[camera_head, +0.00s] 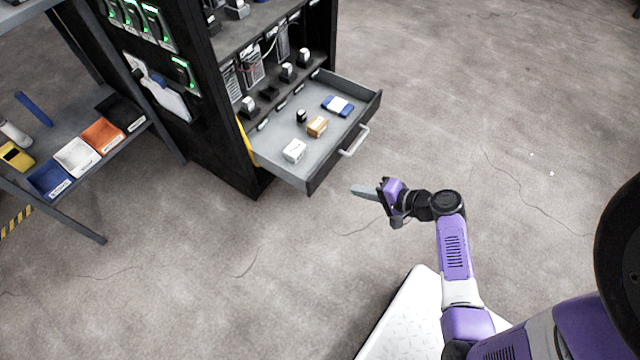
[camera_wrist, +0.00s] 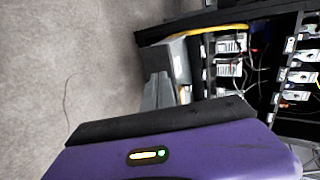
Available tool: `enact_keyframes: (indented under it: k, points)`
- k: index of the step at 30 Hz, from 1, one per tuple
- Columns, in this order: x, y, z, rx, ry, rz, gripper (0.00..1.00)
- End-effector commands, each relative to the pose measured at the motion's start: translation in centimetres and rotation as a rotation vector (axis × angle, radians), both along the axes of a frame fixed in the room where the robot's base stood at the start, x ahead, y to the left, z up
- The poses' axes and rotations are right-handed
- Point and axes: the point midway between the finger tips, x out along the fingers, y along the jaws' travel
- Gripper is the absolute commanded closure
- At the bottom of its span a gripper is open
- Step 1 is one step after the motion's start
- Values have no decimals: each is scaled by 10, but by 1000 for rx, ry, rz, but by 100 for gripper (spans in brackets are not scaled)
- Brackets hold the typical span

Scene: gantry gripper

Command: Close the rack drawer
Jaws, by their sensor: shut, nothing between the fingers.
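The grey rack drawer (camera_head: 283,158) is pulled out of the black rack (camera_head: 232,120) in the head view. Its front panel carries a pale bar handle (camera_head: 354,141). Inside lie a white box (camera_head: 294,150), a small brown box (camera_head: 317,126), a small black item (camera_head: 301,116) and a blue-and-white pack (camera_head: 337,105). My gripper (camera_head: 364,191) is shut and empty, in front of the drawer and apart from it, nearer to me than the handle. In the wrist view the rack (camera_wrist: 262,75) shows at the upper right; the gripper body hides much of the lower part.
A shelf at the left holds blue, white, orange and black bins (camera_head: 101,135), with a yellow device (camera_head: 15,156) beside them. Chargers with green lights (camera_head: 140,18) hang on the rack's side. The concrete floor (camera_head: 250,270) around the drawer is clear.

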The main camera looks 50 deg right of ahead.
Motion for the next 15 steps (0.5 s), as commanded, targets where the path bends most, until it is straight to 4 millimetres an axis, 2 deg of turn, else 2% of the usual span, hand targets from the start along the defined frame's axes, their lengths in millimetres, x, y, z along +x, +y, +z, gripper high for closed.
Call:
enact_keyframes:
  k: [5,15]
  points:
    - [16,2,-12,0,1,4,100]
    - [73,7,-46,-2,2,5,100]
